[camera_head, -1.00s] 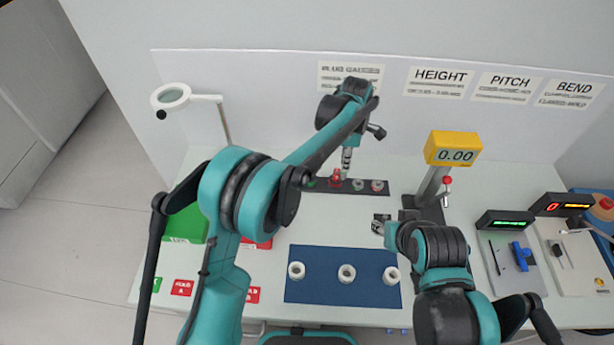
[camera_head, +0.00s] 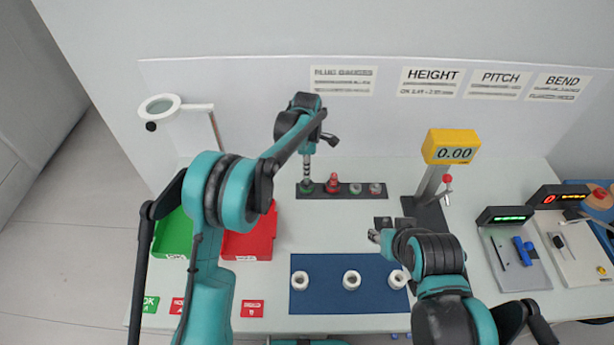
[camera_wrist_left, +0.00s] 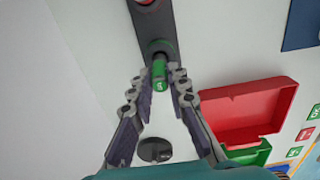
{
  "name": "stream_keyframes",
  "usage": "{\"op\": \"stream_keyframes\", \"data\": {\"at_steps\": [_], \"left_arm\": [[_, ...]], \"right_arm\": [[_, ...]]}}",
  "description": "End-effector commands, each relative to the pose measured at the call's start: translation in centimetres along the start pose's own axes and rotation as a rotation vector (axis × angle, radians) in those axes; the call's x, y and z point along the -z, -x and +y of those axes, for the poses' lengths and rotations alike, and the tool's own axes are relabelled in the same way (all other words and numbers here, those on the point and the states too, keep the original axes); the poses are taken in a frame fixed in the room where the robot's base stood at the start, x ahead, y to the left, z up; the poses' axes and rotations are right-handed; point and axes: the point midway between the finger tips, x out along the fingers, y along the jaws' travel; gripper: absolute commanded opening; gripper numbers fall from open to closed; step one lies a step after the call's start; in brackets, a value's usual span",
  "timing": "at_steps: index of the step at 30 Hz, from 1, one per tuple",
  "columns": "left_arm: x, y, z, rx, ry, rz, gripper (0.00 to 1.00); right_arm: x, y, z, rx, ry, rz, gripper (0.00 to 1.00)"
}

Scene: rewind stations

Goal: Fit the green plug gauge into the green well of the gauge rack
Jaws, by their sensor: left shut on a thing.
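The green plug gauge (camera_wrist_left: 159,72) is between the fingers of my left gripper (camera_wrist_left: 157,78), which is shut on it. In the head view my left gripper (camera_head: 307,172) points down at the left end of the dark gauge rack (camera_head: 343,194). The plug's green (camera_head: 306,187) shows just under it, at the leftmost well. In the left wrist view the plug stands against the round grey well at the rack's end (camera_wrist_left: 160,47). How deep it sits I cannot tell. My right gripper (camera_head: 375,236) is near the table's middle; its fingers are too small to read.
A red plug gauge (camera_head: 333,182) stands in the rack beside the held one, with two more wells to its right. A height gauge (camera_head: 432,190) stands further right. A blue mat (camera_head: 325,299) with white rings lies in front. Red (camera_head: 262,240) and green (camera_head: 172,236) bins are left.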

Motion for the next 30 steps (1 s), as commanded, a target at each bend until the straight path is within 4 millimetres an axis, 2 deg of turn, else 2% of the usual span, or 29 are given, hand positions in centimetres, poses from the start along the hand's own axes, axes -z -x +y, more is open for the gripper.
{"op": "stream_keyframes", "data": {"at_steps": [6, 18, 19, 21, 30], "left_arm": [[-0.1, -3.4, 0.0, 0.0, 0.0, 0.0, 0.0], [-0.1, -4.0, 0.0, 0.0, 0.0, 0.0, 0.0], [-0.1, -4.0, 0.0, 0.0, 0.0, 0.0, 0.19], [-0.1, -3.9, 0.0, 0.0, 0.0, 0.0, 0.37], [-0.1, -3.8, 0.0, 0.0, 0.0, 0.0, 0.37]], "right_arm": [[-0.7, -0.9, 0.0, 0.0, 0.0, 0.0, 0.4], [-0.8, -1.1, 0.0, 0.0, 0.0, 0.0, 0.4], [-0.8, -1.1, 0.0, 0.0, 0.0, 0.0, 0.4], [-0.8, -1.1, 0.0, 0.0, 0.0, 0.0, 0.4], [-0.7, -1.0, 0.0, 0.0, 0.0, 0.0, 0.4]]}}
